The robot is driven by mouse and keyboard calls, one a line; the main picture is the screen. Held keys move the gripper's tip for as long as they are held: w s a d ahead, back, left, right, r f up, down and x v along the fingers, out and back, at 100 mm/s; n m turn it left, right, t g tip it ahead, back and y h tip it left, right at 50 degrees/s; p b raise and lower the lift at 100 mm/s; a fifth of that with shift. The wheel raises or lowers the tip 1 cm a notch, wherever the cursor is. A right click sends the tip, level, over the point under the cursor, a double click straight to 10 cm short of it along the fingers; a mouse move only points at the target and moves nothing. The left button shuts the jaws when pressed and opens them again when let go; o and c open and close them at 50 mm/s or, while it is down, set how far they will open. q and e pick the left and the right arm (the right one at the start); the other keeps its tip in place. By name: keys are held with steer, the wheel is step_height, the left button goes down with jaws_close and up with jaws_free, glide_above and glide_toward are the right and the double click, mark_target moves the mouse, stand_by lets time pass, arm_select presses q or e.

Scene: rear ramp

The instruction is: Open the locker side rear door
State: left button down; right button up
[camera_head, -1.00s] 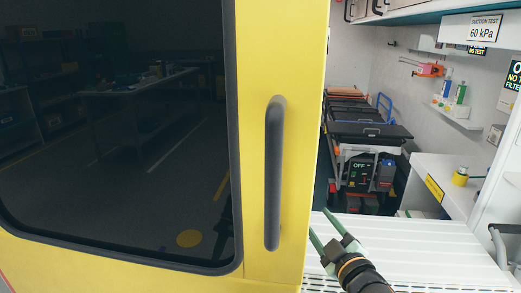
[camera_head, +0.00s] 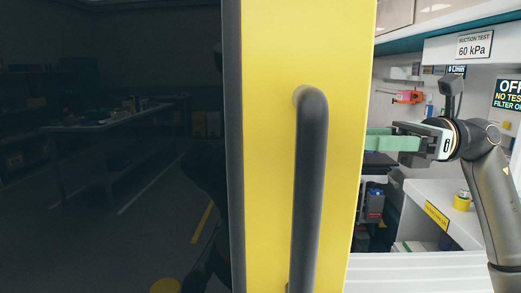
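The yellow rear door (camera_head: 270,150) with a dark window (camera_head: 110,150) fills the left and middle of the head view. Its dark grey vertical handle (camera_head: 310,190) stands near the door's free right edge; its lower end is close to the bottom of the view. My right gripper (camera_head: 374,140), with green fingers, comes in from the right and points left at the door's free edge. The fingertips meet the edge in the picture; whether they touch it or pass behind it I cannot tell. The finger gap is unclear. The handle is not gripped. My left gripper is not in view.
Right of the door edge is the opening into the interior. A sign (camera_head: 474,45) hangs on an overhead cabinet. A white ledge (camera_head: 420,270) lies below the opening.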

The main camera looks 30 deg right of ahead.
arm_select(q)
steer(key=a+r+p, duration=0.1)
steer(key=p, duration=0.1)
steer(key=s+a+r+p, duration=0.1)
steer(key=p, duration=0.1)
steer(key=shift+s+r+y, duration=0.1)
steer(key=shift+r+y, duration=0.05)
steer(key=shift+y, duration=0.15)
arm_select(e)
steer(key=x, duration=1.2)
steer(key=shift+f, duration=0.45)
steer(key=shift+s, duration=0.1)
jaws_close()
